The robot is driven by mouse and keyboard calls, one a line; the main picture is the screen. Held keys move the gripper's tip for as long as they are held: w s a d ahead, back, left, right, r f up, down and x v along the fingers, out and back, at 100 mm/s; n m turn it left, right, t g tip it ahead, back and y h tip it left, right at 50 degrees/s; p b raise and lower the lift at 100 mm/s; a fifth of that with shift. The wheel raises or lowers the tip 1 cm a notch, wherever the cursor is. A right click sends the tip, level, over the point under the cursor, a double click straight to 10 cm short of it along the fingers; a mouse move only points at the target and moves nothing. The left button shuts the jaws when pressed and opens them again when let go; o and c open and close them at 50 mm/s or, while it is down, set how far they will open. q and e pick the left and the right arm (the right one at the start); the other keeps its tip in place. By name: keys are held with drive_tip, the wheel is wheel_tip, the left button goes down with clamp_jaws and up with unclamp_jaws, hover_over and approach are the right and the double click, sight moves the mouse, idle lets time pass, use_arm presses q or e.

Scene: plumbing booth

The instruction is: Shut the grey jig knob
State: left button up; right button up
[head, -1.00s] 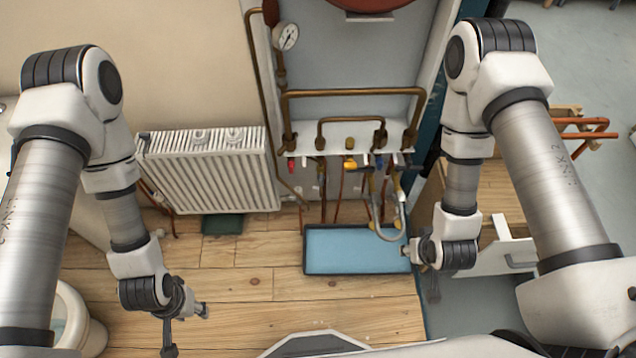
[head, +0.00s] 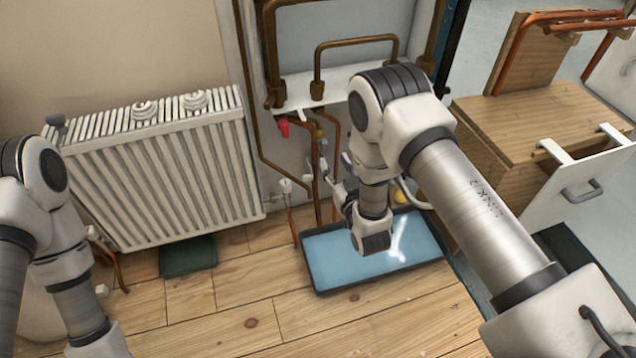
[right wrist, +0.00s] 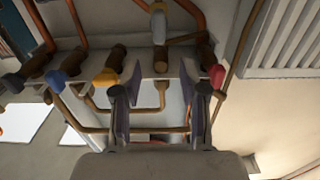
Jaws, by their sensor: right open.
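A grey knob (right wrist: 158,28) shows in the right wrist view, standing lengthwise beside a brown pipe end, between the yellow knob and the red knob. My right gripper (right wrist: 160,72) is open, with one finger on each side of the knob's column in that view. The knob appears clear of both fingers; the exact depth is hard to judge. In the head view my right gripper (head: 328,172) is below the pipe board, small and partly hidden by my wrist. The grey knob cannot be made out there. My left gripper is out of view.
The blue knob (right wrist: 55,80) is farther along the row. A blue tray (head: 330,283) lies below. A radiator (head: 165,175) stands left; a wooden cabinet (head: 535,125) stands right.

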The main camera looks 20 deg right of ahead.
sight(326, 148)
drive_tip(key=w, duration=0.2)
drive_tip(key=w+f+b, duration=0.1)
drive_tip(key=w, duration=0.1)
drive_tip(key=w+f+b, duration=0.1)
drive_tip(key=w, duration=0.2)
drive_tip(key=shift+a, duration=0.1)
drive_tip(key=shift+w+r, duration=0.1)
drive_tip(key=shift+w, duration=0.25)
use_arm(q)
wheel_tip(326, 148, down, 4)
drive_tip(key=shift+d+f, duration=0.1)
use_arm(e)
clamp_jaws()
drive_tip(key=shift+r, duration=0.1)
